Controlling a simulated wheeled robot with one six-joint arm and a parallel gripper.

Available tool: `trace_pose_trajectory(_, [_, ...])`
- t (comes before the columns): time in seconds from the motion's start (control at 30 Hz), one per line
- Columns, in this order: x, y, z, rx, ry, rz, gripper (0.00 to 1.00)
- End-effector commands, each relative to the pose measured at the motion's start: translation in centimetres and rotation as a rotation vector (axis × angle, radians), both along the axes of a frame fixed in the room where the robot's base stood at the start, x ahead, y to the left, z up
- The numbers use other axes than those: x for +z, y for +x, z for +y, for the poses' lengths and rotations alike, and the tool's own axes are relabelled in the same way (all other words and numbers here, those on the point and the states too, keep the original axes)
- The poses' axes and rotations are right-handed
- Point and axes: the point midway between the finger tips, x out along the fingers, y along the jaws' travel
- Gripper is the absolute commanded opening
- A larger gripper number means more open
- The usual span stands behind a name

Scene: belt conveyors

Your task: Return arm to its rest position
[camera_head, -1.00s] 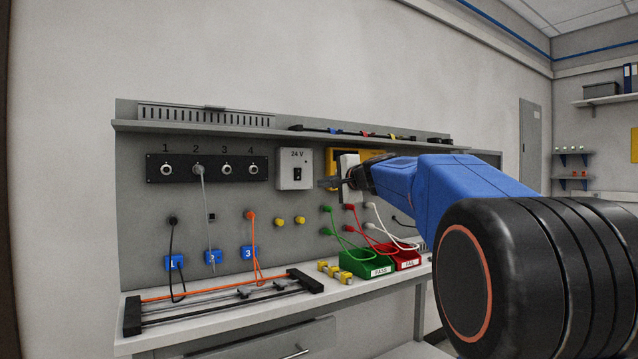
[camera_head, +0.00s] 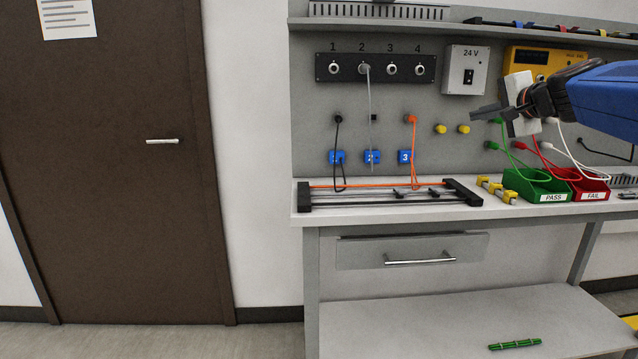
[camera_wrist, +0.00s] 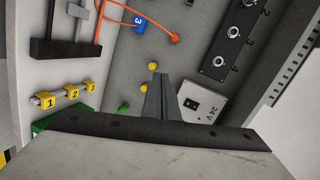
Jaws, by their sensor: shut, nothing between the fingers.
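My gripper (camera_head: 488,112) is at the right of the head view, held out in front of the workbench panel, below the 24 V box (camera_head: 466,70). Its fingers point left and are shut with nothing between them. In the wrist view the closed fingers (camera_wrist: 158,98) reach toward the panel, between the yellow knobs and the 24 V box (camera_wrist: 203,101). My blue arm comes in from the right edge and hides part of the yellow meter (camera_head: 530,56).
The bench top carries a black-ended frame with rails (camera_head: 461,192), yellow numbered blocks (camera_head: 496,189), a green PASS bin (camera_head: 537,190) and a red FAIL bin (camera_head: 592,192). Cables hang from the panel. A shelf (camera_head: 450,24) runs above. A brown door (camera_head: 110,130) stands left.

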Motion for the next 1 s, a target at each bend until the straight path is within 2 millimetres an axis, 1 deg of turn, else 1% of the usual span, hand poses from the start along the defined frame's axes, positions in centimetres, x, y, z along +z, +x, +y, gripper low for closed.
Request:
trace_pose_trajectory(0.03, [-1.8,-1.7,2.3,0.042,-0.051,0.034,0.0])
trace_pose_trajectory(0.07, [-2.9,-2.6,3.4,0.066,-0.084,0.057,0.0])
trace_pose_trajectory(0.1, [-4.5,-3.9,4.9,0.099,-0.126,0.087,0.0])
trace_pose_trajectory(0.17, [-6.9,-6.0,6.9,0.149,-0.19,0.132,0.0])
trace_pose_trajectory(0.2, [-8.5,-7.4,8.1,0.182,-0.235,0.161,0.0])
trace_pose_trajectory(0.27, [-10.9,-9.7,9.7,0.233,-0.302,0.203,0.0])
trace_pose_trajectory(0.3, [-12.5,-11.2,10.8,0.267,-0.345,0.23,0.0])
trace_pose_trajectory(0.37, [-15.1,-13.7,12.1,0.318,-0.412,0.272,0.0])
trace_pose_trajectory(0.4, [-16.8,-15.3,12.8,0.352,-0.458,0.3,0.0])
trace_pose_trajectory(0.47, [-19.3,-17.9,13.8,0.404,-0.526,0.34,0.0])
trace_pose_trajectory(0.5, [-20.9,-19.6,14.3,0.439,-0.571,0.366,0.0])
trace_pose_trajectory(0.57, [-23.5,-22.3,14.9,0.492,-0.642,0.406,0.0])
trace_pose_trajectory(0.6, [-25.2,-24.0,15.2,0.527,-0.69,0.432,0.0])
trace_pose_trajectory(0.63, [-26.5,-25.4,15.3,0.553,-0.726,0.452,0.0])
trace_pose_trajectory(0.67, [-27.7,-26.7,15.4,0.579,-0.762,0.471,0.0])
trace_pose_trajectory(0.7, [-29.4,-28.4,15.4,0.614,-0.81,0.495,0.0])
trace_pose_trajectory(0.8, [-33.1,-32.4,15.1,0.691,-0.922,0.552,0.0])
trace_pose_trajectory(0.9, [-35.9,-35.4,14.5,0.752,-1.013,0.596,0.0])
trace_pose_trajectory(1.0, [-37.8,-37.3,13.9,0.791,-1.073,0.627,0.0])
